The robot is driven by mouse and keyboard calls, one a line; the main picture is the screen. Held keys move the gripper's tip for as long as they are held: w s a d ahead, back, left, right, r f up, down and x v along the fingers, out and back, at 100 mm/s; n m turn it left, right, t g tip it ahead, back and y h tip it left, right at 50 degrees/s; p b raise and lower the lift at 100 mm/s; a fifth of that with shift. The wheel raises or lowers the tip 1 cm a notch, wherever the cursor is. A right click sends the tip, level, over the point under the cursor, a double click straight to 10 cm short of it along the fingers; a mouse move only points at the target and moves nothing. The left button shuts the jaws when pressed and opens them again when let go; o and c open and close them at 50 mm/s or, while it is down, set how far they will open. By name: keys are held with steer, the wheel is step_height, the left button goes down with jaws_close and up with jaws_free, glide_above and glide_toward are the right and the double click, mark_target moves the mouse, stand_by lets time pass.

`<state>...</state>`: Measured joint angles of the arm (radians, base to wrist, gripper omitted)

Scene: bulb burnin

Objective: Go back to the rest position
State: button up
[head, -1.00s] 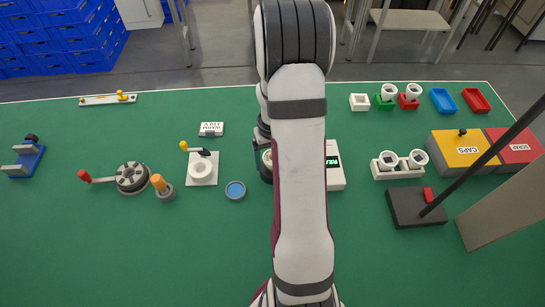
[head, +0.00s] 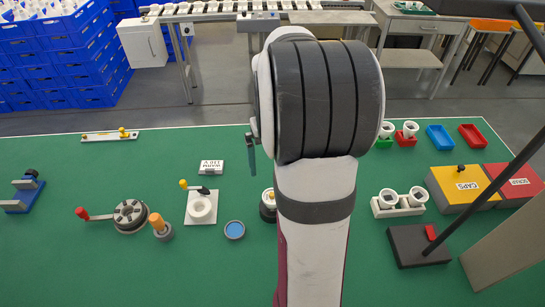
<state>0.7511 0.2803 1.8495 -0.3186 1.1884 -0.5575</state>
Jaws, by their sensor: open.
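My arm rises through the middle of the head view, with its big dark-banded elbow towards the camera. My gripper (head: 252,158) shows only in part, as a narrow dark finger at the left side of the elbow. It is open, clear of the things on the table, and I see nothing in it. The rest of it is hidden behind the arm. A round black holder with a white top (head: 268,206) stands on the table, partly covered by the arm.
On the green table (head: 100,270) are a red-handled crank wheel (head: 130,214), a white plate with a ring (head: 202,208), a blue dish (head: 234,230), a white cup rack (head: 399,204), yellow CAPS (head: 462,188) and red SCRAP (head: 512,184) boxes. A dark-based pole (head: 418,246) stands right.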

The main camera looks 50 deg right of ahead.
steer(key=shift+r, duration=0.55)
steer(key=s+a+r, duration=0.1)
steer(key=a+r, duration=0.2)
steer(key=a, duration=1)
steer(key=s+a+f+y, duration=0.1)
steer(key=s+a, duration=1.2)
steer(key=a, duration=0.2)
steer(key=shift+a+f+y, duration=0.15)
steer(key=shift+f+y, duration=0.1)
steer(key=shift+y, duration=0.15)
steer(key=shift+c, duration=0.3)
